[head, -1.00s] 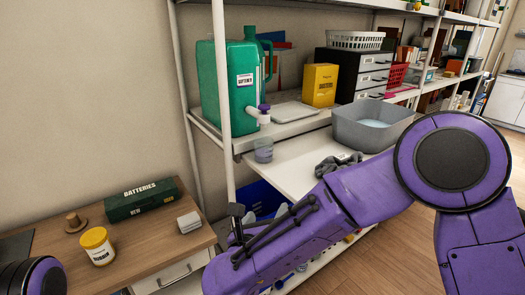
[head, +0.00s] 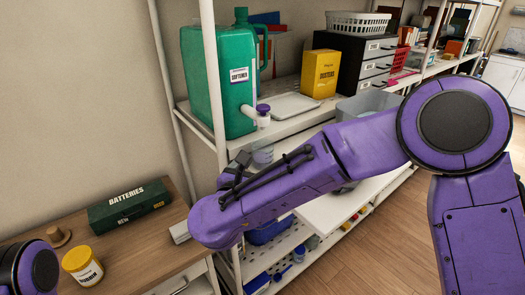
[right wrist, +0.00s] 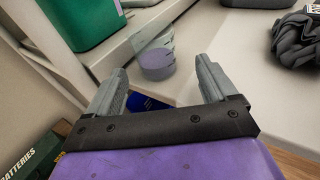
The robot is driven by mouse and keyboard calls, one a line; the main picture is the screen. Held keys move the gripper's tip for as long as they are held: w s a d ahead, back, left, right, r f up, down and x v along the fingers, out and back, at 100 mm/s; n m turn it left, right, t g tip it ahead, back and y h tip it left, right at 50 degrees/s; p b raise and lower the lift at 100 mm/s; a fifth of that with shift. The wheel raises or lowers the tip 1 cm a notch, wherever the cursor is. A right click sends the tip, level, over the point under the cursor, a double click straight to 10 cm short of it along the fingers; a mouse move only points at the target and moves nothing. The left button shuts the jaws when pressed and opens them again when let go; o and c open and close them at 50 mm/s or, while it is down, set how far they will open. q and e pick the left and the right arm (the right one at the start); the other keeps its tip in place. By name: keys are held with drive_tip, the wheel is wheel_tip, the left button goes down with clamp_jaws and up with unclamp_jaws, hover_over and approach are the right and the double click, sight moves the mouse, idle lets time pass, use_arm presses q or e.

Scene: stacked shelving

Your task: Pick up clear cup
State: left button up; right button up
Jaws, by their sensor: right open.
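The clear cup (head: 262,155) stands below the tap of the green softener jug (head: 215,85), at the left end of a white shelf board (head: 335,207). In the right wrist view the cup (right wrist: 156,62) is see-through with a lavender-tinted lower part. My right gripper (right wrist: 162,72) is open and empty. Its two grey fingers point toward the cup, one to each side of it in the picture, and the cup appears just beyond the fingertips. In the head view the right gripper (head: 240,160) is beside the cup, partly hidden by its arm. My left gripper is out of view.
A shelf post (head: 222,120) stands just left of the cup, and the purple-capped tap (head: 262,115) hangs above it. A grey basin (head: 370,103) and dark crumpled cloth (right wrist: 297,40) are to the right. A batteries box (head: 128,204) and yellow jar (head: 82,265) stand on the wooden cabinet.

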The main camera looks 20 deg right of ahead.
sight(259, 151)
drive_tip(key=p+x, duration=0.1)
drive_tip(key=x, duration=0.1)
drive_tip(key=p+x, duration=0.1)
drive_tip(key=x, duration=0.1)
drive_tip(key=shift+w+a, duration=0.1)
drive_tip(key=shift+w, duration=0.55)
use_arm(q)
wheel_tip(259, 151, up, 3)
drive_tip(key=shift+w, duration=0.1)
use_arm(e)
drive_tip(key=shift+f, duration=0.1)
drive_tip(key=c, duration=1.3)
drive_tip(key=shift+o, duration=0.3)
drive_tip(key=shift+r+b, duration=0.9)
drive_tip(key=shift+r, duration=0.65)
drive_tip(key=shift+s+r, duration=0.1)
drive_tip(key=shift+s, duration=0.25)
use_arm(q)
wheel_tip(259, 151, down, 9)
drive_tip(key=b, duration=0.7)
use_arm(e)
drive_tip(key=f+v, duration=0.2)
drive_tip(key=v, duration=1.5)
drive_tip(key=shift+s+a, duration=0.2)
drive_tip(key=shift+a, duration=0.05)
